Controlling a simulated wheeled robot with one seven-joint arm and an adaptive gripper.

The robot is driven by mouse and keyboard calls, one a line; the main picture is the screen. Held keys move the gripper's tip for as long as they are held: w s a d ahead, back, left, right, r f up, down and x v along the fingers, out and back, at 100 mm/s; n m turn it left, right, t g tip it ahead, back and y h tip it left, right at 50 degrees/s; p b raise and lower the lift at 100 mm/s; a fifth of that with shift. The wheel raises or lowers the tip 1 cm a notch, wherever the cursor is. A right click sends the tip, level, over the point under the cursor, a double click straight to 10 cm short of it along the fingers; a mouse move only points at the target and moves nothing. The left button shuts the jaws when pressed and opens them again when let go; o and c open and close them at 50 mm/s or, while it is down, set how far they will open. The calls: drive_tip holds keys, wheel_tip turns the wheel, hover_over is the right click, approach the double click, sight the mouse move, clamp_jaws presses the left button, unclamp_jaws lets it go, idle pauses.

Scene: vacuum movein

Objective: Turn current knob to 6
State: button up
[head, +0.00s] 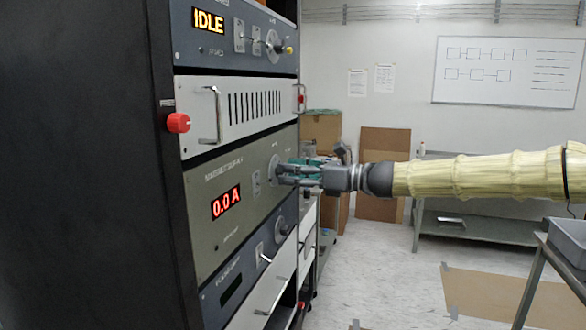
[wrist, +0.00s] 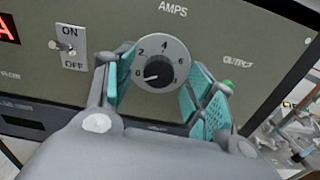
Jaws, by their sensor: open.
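The black current knob (wrist: 158,72) sits on a round grey dial under the label AMPS in the wrist view, with marks 0, 2, 4 and 6 visible. Its white pointer line points to the lower left, near 0. In the head view the dial (head: 273,167) is partly hidden by my gripper. The display (head: 226,202) on this panel reads 0.0 A. My gripper (head: 284,174) is open in front of the panel. In the wrist view its teal-padded fingers stand to the left and right of the dial, with a gap on each side of the knob.
An ON/OFF toggle switch (wrist: 72,50) is left of the dial, and a green part (wrist: 228,86) under OUTPUT is to the right. A panel above reads IDLE (head: 209,20). A red knob (head: 178,123) and metal handles protrude from the rack. A table (head: 545,262) stands at right.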

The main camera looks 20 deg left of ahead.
drive_tip(key=c, duration=1)
drive_tip(key=shift+c, duration=0.2)
